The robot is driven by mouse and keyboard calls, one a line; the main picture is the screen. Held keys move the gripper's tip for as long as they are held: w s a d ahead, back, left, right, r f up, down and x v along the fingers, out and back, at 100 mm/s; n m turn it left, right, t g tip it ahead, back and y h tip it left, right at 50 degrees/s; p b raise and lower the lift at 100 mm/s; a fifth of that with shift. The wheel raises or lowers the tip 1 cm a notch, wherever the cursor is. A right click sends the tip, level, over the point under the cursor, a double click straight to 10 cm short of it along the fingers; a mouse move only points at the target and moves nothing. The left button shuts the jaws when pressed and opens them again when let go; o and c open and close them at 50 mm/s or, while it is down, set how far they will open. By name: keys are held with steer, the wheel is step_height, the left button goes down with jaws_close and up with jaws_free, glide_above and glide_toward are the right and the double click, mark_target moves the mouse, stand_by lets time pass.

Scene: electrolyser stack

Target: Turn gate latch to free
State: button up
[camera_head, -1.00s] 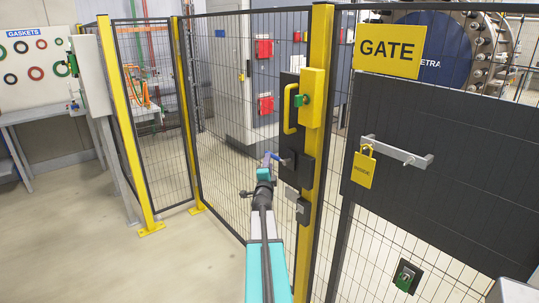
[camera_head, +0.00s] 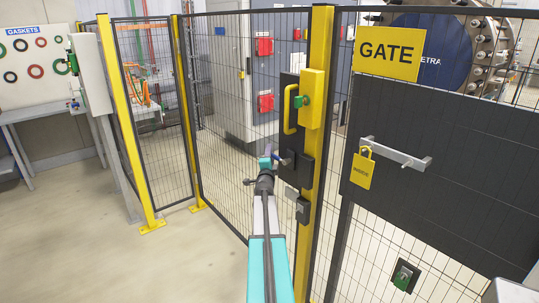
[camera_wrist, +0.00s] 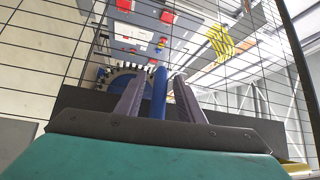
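The gate latch is a blue lever (camera_head: 277,157) on a black plate (camera_head: 299,170) on the yellow gate post. My gripper (camera_head: 267,160) is at the lever's left end in the head view and hides part of it. In the wrist view the blue lever (camera_wrist: 158,95) stands between the two grey fingers of my gripper (camera_wrist: 158,88). Narrow gaps seem to show on both sides, so the fingers look open around the lever. Contact with the lever cannot be made out.
A yellow handle (camera_head: 290,110) and a green-keyed yellow box (camera_head: 312,98) sit above the latch. To the right are the GATE sign (camera_head: 389,52), a dark panel (camera_head: 450,150) and a yellow padlock (camera_head: 362,170). Mesh fence lies behind; the floor at left is clear.

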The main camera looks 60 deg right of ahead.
steer(key=shift+c, duration=0.5)
jaws_close()
